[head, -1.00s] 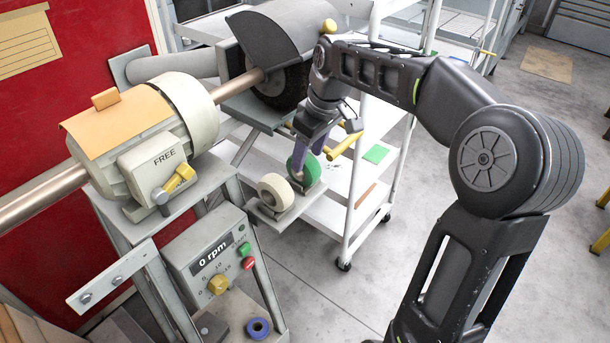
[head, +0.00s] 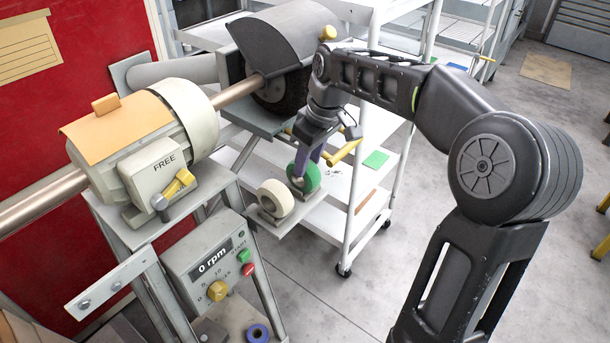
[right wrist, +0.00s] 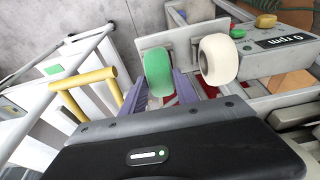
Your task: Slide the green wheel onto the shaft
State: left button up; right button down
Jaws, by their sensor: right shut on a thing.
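The green wheel (head: 305,179) stands upright on a small grey shelf plate, beside a cream wheel (head: 275,198). My right gripper (head: 303,170) reaches down from above and is shut on the green wheel. In the right wrist view the green wheel (right wrist: 159,73) sits between the purple fingers (right wrist: 160,88), with the cream wheel (right wrist: 219,58) just right of it. The copper-coloured shaft (head: 239,91) runs through the motor. Its right end goes in at the hooded black wheel (head: 278,93), and its left part leaves the picture. My left gripper is out of view.
The motor (head: 150,140) marked FREE stands above a control box (head: 212,268) reading 0 rpm. A blue ring (head: 258,332) lies on the lower shelf. A white trolley (head: 345,215) with a yellow handle (head: 344,152) stands close behind my gripper.

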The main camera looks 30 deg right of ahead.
jog(key=shift+w+a+p+v, duration=0.1)
jog(key=shift+w+p+v, duration=0.1)
jog(key=shift+p+v, duration=0.75)
jog(key=shift+w+a+p+v, duration=0.1)
jog(key=shift+w+p+v, duration=0.15)
jog(key=shift+p+v, duration=0.65)
jog(key=shift+w+p+v, duration=0.2)
jog(key=shift+p+v, duration=0.45)
jog(key=shift+v, duration=0.45)
jog(key=shift+r, duration=0.2)
